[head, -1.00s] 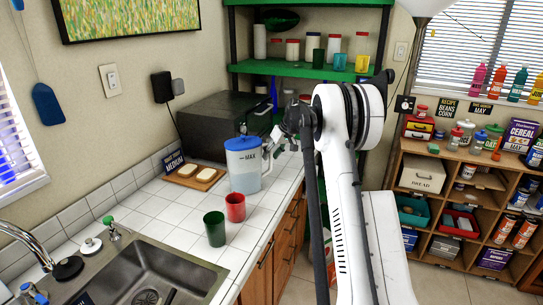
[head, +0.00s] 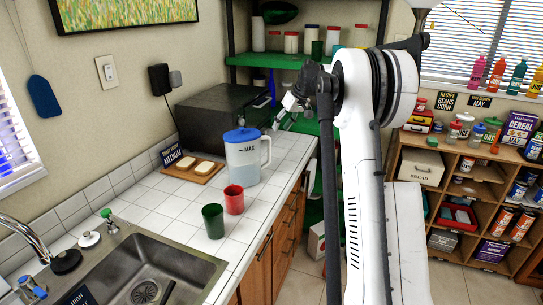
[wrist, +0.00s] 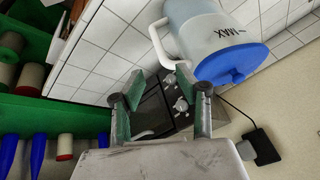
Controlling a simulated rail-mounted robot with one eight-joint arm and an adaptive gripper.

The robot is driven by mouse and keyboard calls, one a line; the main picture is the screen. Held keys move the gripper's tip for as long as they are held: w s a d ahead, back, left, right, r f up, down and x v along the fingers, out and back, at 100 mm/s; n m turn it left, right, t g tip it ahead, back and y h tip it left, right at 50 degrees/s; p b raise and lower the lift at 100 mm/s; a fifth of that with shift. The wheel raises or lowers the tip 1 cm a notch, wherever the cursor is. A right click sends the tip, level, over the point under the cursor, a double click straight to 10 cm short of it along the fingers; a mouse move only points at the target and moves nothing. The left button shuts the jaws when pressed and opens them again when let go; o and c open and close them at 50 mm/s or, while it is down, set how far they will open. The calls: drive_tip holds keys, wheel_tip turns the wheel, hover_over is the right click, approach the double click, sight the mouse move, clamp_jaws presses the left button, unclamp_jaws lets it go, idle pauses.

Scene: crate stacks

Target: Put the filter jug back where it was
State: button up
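The filter jug (head: 244,166), clear with a blue lid, a white handle and a MAX mark, stands upright on the white tiled counter (head: 152,219). It is behind the red cup and right of the bread board. The jug shows large in the wrist view (wrist: 205,37), with its handle towards my gripper. My gripper (wrist: 160,73) is open, with nothing seen between its fingers, and looks apart from the handle. In the head view my gripper (head: 293,101) is small and partly hidden by my arm, right of and above the jug.
A red cup (head: 233,200) and a green cup (head: 212,221) stand in front of the jug. A board (head: 193,171) with bread lies left of it, by a MEDIUM sign (head: 171,155). A dark oven (head: 220,117) stands behind. The sink (head: 146,273) is at front left.

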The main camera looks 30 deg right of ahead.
drive_tip(key=s+a+r+h, duration=0.1)
drive_tip(key=s+a+r, duration=0.4)
drive_tip(key=s+a, duration=0.5)
drive_tip(key=s+a+r+h, duration=0.1)
drive_tip(key=s+a+r, duration=0.5)
drive_tip(key=a, duration=0.8)
drive_tip(key=s+a+f, duration=0.4)
drive_tip(key=s, duration=0.5)
drive_tip(key=s+a+f+t, duration=0.1)
drive_tip(key=s+a+f, duration=0.2)
drive_tip(key=s, duration=0.6)
drive_tip(key=s+a+f+t, duration=0.1)
drive_tip(key=s+a+f, duration=0.3)
drive_tip(key=s+a, duration=0.3)
drive_tip(key=s, duration=0.2)
drive_tip(key=shift+s+f+h, duration=0.3)
drive_tip(key=shift+f, duration=0.05)
wheel_tip(320, 180, down, 5)
drive_tip(key=b, duration=0.5)
